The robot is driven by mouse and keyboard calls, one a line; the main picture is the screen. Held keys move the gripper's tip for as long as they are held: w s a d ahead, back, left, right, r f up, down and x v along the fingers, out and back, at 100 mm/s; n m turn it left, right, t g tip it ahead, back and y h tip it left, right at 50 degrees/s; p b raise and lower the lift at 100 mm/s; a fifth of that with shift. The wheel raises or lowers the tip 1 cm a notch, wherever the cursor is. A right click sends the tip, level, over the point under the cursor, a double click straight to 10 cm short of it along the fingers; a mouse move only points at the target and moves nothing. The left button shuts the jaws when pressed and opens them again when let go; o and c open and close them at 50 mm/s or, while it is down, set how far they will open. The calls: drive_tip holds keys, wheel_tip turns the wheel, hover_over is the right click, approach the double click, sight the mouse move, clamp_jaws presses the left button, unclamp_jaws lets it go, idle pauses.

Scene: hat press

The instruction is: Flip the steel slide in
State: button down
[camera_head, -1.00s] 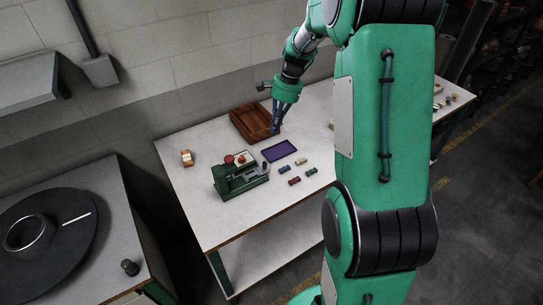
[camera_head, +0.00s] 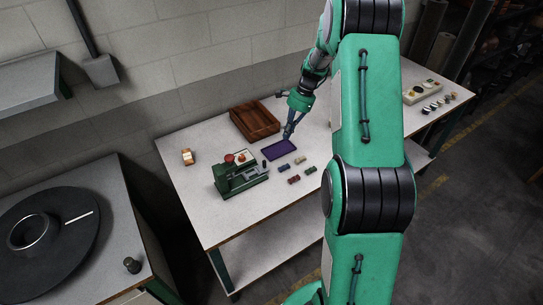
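A green machine (camera_head: 238,180) stands on the white table, with a red knob (camera_head: 229,158) and a pale plate with an orange-brown knob (camera_head: 241,157) on top. A grey metal part (camera_head: 252,173), perhaps the steel slide, lies along its right side; its exact position is too small to tell. My gripper (camera_head: 287,135) points down above the back right edge of the purple tray (camera_head: 270,153), to the right of the machine and apart from it. Its fingers are small and dark, and whether they are open cannot be told. I see nothing held.
Several small coloured blocks (camera_head: 294,179) lie right of the machine. A brown wooden box (camera_head: 252,121) stands behind the tray. A pale panel (camera_head: 421,92) lies far right. The table's front left (camera_head: 212,222) is clear.

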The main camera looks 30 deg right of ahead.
drive_tip(key=shift+f, duration=0.1)
drive_tip(key=b+x, duration=0.2)
drive_tip(key=x, duration=0.7)
drive_tip(key=shift+f, duration=0.15)
drive_tip(key=a, duration=0.3)
drive_tip(key=shift+f+b, duration=0.25)
drive_tip(key=shift+b, duration=0.1)
drive_tip(key=shift+a, duration=0.7)
drive_tip(key=p, duration=0.2)
hover_over(250, 174)
drive_tip(key=d, duration=0.3)
drive_tip(key=shift+w+a+r, duration=0.1)
drive_tip(key=shift+a, duration=0.5)
drive_tip(key=shift+d, duration=0.15)
